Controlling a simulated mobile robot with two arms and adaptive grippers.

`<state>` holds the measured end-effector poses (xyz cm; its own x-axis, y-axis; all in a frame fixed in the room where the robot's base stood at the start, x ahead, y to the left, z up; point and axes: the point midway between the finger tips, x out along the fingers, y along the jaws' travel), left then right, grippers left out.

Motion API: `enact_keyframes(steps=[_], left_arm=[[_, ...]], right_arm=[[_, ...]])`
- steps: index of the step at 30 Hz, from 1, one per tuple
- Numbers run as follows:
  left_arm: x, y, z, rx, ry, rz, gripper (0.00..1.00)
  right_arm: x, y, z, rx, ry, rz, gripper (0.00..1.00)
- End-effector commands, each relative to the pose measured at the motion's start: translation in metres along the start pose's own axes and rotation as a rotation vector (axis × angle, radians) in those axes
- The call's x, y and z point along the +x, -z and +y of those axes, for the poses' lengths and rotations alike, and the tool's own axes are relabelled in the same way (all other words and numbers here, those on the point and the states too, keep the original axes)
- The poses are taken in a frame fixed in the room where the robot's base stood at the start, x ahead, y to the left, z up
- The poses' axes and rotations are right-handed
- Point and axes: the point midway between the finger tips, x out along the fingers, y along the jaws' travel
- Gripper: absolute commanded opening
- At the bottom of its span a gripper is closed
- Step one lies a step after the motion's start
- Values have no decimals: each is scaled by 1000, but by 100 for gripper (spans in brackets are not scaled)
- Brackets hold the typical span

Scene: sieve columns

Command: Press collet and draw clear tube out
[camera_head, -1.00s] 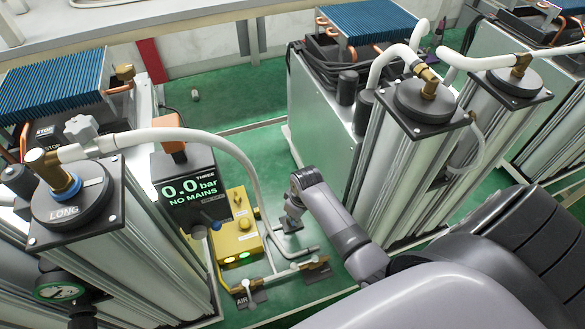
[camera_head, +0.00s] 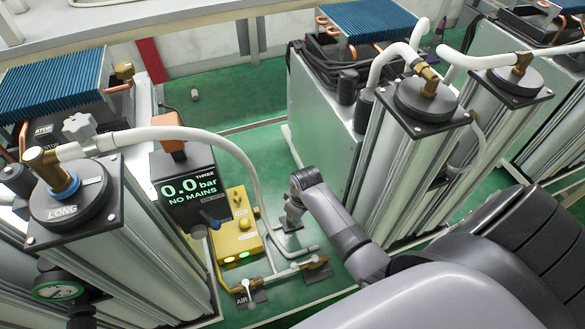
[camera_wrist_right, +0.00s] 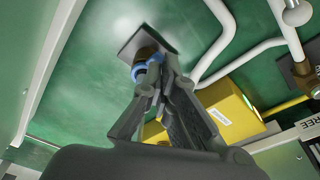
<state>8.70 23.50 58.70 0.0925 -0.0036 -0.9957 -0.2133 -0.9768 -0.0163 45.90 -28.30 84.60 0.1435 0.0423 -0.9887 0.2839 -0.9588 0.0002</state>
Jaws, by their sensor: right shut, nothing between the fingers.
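My right gripper (camera_head: 290,212) reaches down to a small grey plate (camera_head: 291,227) on the green floor, beside the yellow box. In the right wrist view my right gripper (camera_wrist_right: 158,78) is shut, with its fingertips at a blue collet (camera_wrist_right: 143,64). The collet sits on a brass fitting (camera_wrist_right: 147,51) at the grey plate (camera_wrist_right: 133,42). The fingertips overlap the collet in this view; I cannot tell whether they touch it. I cannot make out a clear tube at this fitting. My left gripper is not in view.
A yellow box (camera_head: 232,240) with green lights stands left of the gripper. A display (camera_head: 190,190) reads 0.0 bar, NO MAINS. Tall columns stand on both sides, one marked LONG (camera_head: 68,211). White pipes (camera_head: 262,170) run close by.

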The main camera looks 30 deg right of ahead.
Motion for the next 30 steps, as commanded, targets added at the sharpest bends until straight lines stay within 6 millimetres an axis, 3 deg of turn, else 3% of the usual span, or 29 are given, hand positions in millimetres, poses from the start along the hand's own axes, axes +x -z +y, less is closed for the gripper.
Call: enact_keyframes(steps=[30], left_arm=[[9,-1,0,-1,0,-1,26]], right_arm=[[16,-2,0,0,0,0,0]])
